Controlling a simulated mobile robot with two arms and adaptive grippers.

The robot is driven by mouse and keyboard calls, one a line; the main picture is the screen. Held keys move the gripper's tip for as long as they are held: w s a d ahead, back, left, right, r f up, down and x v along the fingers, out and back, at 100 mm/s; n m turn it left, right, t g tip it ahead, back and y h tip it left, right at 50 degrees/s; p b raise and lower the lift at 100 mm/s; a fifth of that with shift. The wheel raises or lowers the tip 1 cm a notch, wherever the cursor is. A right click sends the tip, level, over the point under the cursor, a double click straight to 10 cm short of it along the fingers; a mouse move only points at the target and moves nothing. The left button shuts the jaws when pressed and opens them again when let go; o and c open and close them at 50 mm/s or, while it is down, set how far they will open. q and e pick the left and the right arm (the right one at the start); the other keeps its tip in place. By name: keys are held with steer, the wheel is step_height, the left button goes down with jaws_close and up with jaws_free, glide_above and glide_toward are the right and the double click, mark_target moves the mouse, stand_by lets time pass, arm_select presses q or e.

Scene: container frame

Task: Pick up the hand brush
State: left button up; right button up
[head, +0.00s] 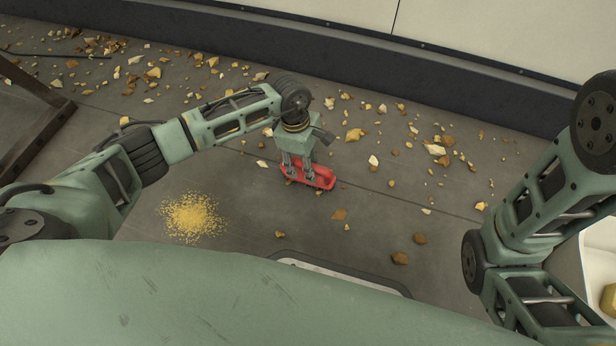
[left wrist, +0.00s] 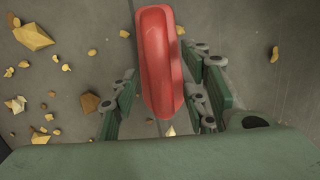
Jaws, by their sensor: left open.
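The hand brush (head: 322,178) is red and lies on the grey floor near the middle of the head view. In the left wrist view its long red body (left wrist: 158,62) runs up the picture between my fingers; no bristles are visible. My left gripper (head: 298,174) points down at the brush in the head view. In the left wrist view the left gripper (left wrist: 166,95) is open, with a green finger on each side of the brush and gaps between them. Contact with the brush cannot be told. My right arm shows at the right, but its gripper is out of view.
Yellow and brown rock pieces (head: 354,135) are scattered over the floor. A pile of yellow grains (head: 192,217) lies left of the brush. A dark-based wall (head: 420,75) runs along the back. A white container (head: 597,262) stands at the right edge, and a dark frame (head: 38,112) at the left.

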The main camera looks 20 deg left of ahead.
arm_select(q)
steer(key=shift+d+f, duration=0.1)
steer(key=shift+f, duration=0.5)
steer(key=shift+r, duration=0.1)
jaws_close()
